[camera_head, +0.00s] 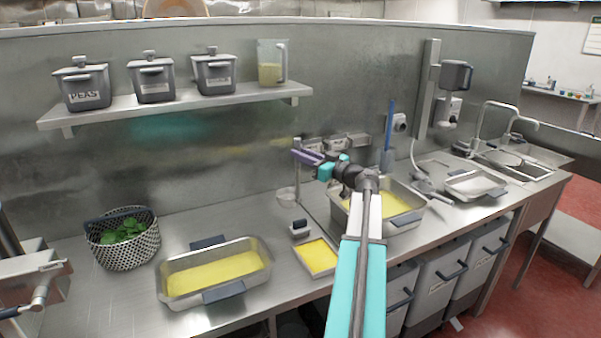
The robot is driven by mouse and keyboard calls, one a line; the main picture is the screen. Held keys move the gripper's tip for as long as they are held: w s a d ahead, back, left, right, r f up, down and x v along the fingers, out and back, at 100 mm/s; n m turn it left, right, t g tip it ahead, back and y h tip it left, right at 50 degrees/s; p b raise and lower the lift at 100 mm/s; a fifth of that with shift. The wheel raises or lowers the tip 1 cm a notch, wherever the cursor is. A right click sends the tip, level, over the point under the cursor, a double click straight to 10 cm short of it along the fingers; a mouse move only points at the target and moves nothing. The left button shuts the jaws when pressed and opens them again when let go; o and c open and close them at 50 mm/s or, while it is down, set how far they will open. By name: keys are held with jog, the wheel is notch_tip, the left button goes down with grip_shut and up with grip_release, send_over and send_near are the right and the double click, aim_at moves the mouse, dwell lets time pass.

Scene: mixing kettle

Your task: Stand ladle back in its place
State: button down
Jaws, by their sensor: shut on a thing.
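My gripper (309,158) reaches away over the counter from the lower right, its purple fingers closed at the thin upright stem of the ladle. The ladle (287,197) hangs roughly upright from the fingers, with its round metal bowl low at the left of the stem. The bowl is close above the counter or touching it; I cannot tell which. The fingers hide part of the stem. A deep metal pan (407,220) with yellow contents stands right of the ladle, partly behind my arm. I cannot tell which spot is the ladle's place.
A small yellow-filled tray (318,257) and a dark-handled item (300,229) sit in front of the ladle. A larger yellow-filled pan (214,272) and a basket of greens (123,238) stand left. A blue-handled tool (390,125) stands behind the deep pan. A wall shelf (180,106) is above.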

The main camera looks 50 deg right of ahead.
jog(key=shift+f, duration=1.05)
jog(key=shift+f+p, duration=0.7)
jog(key=shift+f, duration=1.25)
jog(key=c, duration=1.7)
grip_release()
jog(key=shift+o, duration=0.2)
jog(key=s+b, duration=0.3)
jog(key=s, duration=0.9)
jog(key=shift+f+b, duration=0.3)
jog(key=shift+f, duration=0.1)
